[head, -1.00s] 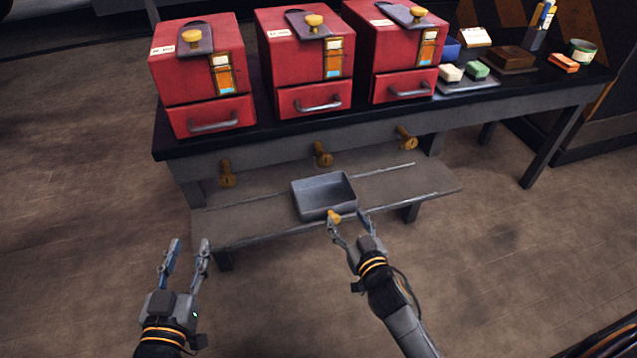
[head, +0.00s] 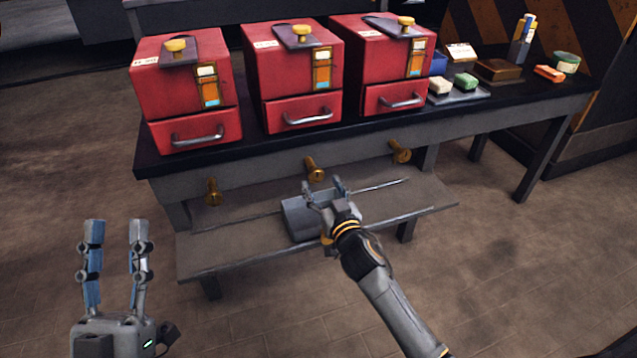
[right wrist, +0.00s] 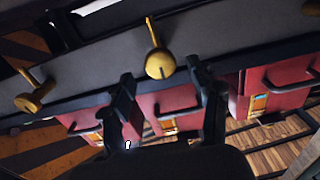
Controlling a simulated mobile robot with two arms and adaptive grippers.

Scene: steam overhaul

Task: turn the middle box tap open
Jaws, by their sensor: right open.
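The middle box tap (head: 315,170) is a brass tap on the bench's front rail, below the middle red box (head: 297,82). My right gripper (head: 322,184) is open just in front of and a little below this tap in the head view. In the right wrist view a brass tap (right wrist: 159,64) shows beyond and between the open fingertips (right wrist: 160,78), with no visible contact. My left gripper (head: 116,228) is open and empty at the lower left, away from the bench.
Other brass taps sit on the rail at left (head: 213,192) and right (head: 400,152). A grey metal tray (head: 296,219) stands on the lower shelf (head: 235,243), partly hidden by my right gripper. Red boxes stand left (head: 185,88) and right (head: 380,62) on the bench.

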